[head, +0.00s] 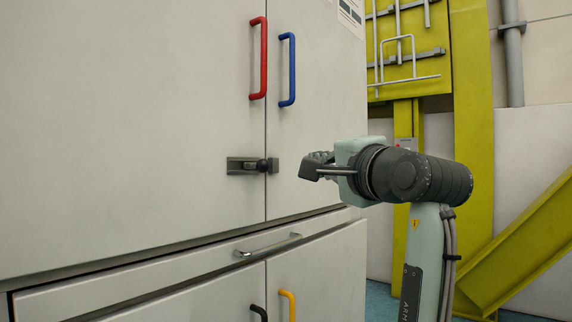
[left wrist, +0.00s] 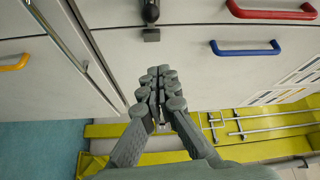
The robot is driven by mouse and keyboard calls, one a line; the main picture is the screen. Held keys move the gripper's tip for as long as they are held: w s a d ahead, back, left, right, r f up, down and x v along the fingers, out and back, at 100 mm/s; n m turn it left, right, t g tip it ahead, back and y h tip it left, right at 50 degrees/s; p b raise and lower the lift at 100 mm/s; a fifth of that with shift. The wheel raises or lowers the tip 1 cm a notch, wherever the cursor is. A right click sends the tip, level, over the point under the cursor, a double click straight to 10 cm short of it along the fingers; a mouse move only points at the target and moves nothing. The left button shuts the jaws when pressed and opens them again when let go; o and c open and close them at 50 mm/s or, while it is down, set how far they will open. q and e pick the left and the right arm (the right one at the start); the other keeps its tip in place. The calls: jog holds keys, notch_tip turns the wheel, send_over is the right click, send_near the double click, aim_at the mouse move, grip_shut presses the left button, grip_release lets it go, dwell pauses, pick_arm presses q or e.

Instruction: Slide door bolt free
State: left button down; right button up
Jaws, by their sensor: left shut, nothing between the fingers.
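The door bolt (head: 252,166) is a grey plate with a dark round knob, fixed beside the vertical seam between two pale upper doors. Its knob end reaches the seam. In the left wrist view the dark bolt knob (left wrist: 150,11) shows at the top edge, with a small dark bracket (left wrist: 151,35) below it. My left gripper (head: 311,168) is right of the bolt in the head view, apart from it, pointing left. In the left wrist view the gripper (left wrist: 160,86) has its fingers together and empty, with a gap to the bracket. My right gripper does not show.
A red handle (head: 264,60) and a blue handle (head: 288,70) stand out above the bolt. A metal drawer handle (head: 268,246), a black handle (head: 259,312) and a yellow handle (head: 287,305) are below. A yellow frame (head: 473,110) stands behind at the right.

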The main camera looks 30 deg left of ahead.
aim_at(258, 166)
pick_arm(q)
jog(key=w+a+p, duration=0.1)
jog(key=a, duration=0.8)
jog(key=shift+w+a, duration=0.15)
jog(key=shift+w, duration=0.25)
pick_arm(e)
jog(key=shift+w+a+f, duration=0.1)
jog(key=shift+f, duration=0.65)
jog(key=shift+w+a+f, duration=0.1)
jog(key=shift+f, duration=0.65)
pick_arm(q)
jog(key=shift+f, duration=0.1)
